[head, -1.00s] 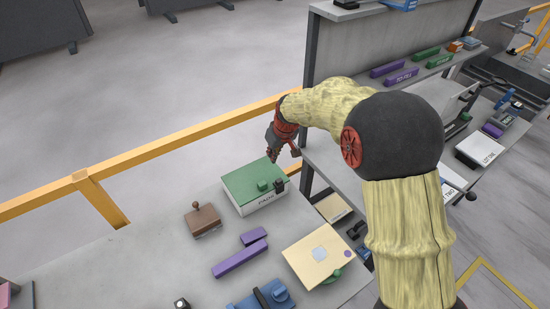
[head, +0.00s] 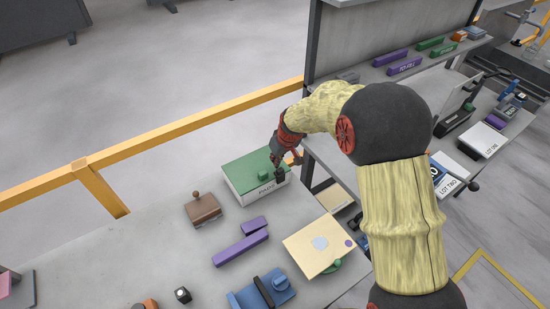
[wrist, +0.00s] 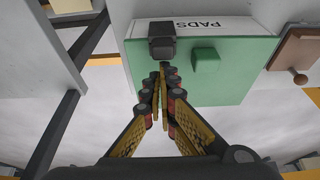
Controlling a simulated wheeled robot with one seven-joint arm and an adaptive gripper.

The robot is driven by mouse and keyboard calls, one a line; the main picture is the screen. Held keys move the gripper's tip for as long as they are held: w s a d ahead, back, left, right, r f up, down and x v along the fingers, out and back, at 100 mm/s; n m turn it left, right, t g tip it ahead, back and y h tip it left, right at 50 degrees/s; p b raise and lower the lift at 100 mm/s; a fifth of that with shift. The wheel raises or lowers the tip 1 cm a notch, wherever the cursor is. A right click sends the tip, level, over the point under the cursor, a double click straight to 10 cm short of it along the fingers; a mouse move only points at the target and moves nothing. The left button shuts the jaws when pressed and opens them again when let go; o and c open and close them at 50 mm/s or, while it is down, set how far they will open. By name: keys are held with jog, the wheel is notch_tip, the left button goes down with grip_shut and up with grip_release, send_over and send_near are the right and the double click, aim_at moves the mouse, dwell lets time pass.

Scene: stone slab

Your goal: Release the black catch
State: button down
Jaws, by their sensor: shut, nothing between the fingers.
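The black catch (head: 280,173) sits at the front right of a white box with a green lid (head: 240,168), marked PADS. In the wrist view the catch (wrist: 161,40) is a dark block over the lid's edge, beside a green knob (wrist: 206,60). My gripper (head: 279,162) is just above and behind the catch. In the wrist view my gripper (wrist: 164,70) is shut and empty, its fingertips together over the green lid, close to the catch. Whether they touch the catch I cannot tell.
A brown block with a knob (head: 203,209) stands left of the box. Purple blocks (head: 240,249), a beige panel (head: 305,250) and a blue fixture (head: 250,297) lie in front. A yellow rail (head: 190,150) runs behind the slab. The slab's left part is mostly clear.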

aim_at(281, 169)
jog(key=shift+s+d+b, duration=0.3)
jog(key=shift+s+d, duration=0.2)
jog(key=shift+s, duration=0.25)
jog(key=shift+s+d+b, duration=0.25)
jog(key=shift+s+d, duration=0.2)
jog(key=shift+s, duration=0.3)
jog(key=v, duration=1.2)
jog(key=shift+w, duration=0.1)
